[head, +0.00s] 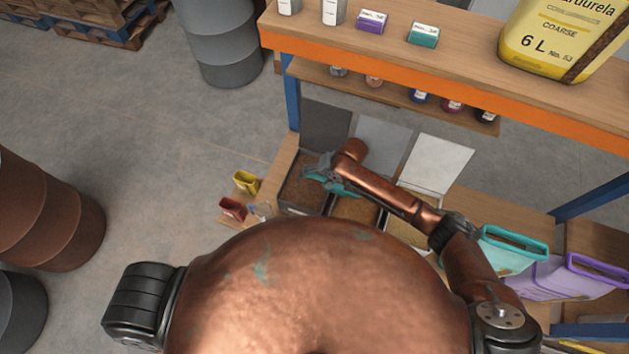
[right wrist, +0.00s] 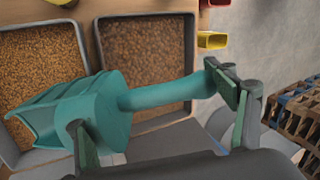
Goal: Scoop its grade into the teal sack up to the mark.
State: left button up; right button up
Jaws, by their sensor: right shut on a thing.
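The teal sack (head: 514,252) stands with its mouth open on the bench at right; its inside and any mark cannot be made out. My right gripper (head: 325,172) is shut on a teal scoop (head: 345,187), well left of the sack, over the open bins. In the right wrist view the scoop (right wrist: 100,112) lies across the jaws, its mouth to the left; whether it holds grain is unclear. Brown grain fills the left bin (head: 302,192), the middle bin (head: 355,209) and the right bin (head: 405,232), partly hidden by my arm. My left gripper is out of view.
A purple sack (head: 575,277) stands right of the teal one. A yellow scoop (head: 246,182) and a red scoop (head: 232,208) sit left of the bins. Above are a shelf (head: 470,70) with small labelled boxes and a large yellow container (head: 560,38) reading COARSE.

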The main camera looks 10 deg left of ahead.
jog(key=shift+d+r+y, duration=0.2)
jog(key=shift+r+y, duration=0.1)
jog(key=shift+r, duration=0.15)
jog(key=shift+d+r+b, duration=0.2)
jog(key=shift+d+b, duration=0.05)
jog(key=shift+b, duration=0.05)
jog(key=d+r+y+b, duration=0.1)
jog(key=y+b, duration=0.1)
jog(key=d+r+y+b, duration=0.2)
jog(key=b, duration=0.1)
jog(key=shift+d+r, duration=0.15)
jog(key=shift+r, duration=0.1)
jog(key=d+r+y+b, duration=0.1)
jog(key=b, duration=0.2)
jog(key=shift+w+d, duration=0.1)
jog(key=shift+d, duration=0.25)
pick_arm(q)
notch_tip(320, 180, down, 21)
jog(key=b, duration=1.2)
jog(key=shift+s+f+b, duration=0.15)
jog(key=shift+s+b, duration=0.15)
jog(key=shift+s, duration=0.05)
pick_arm(e)
jog(key=d+r+y, duration=0.3)
jog(key=d+y, duration=0.4)
jog(key=d, duration=0.3)
jog(key=shift+d+r, duration=0.15)
jog(key=shift+r, duration=0.1)
jog(key=shift+w, duration=0.15)
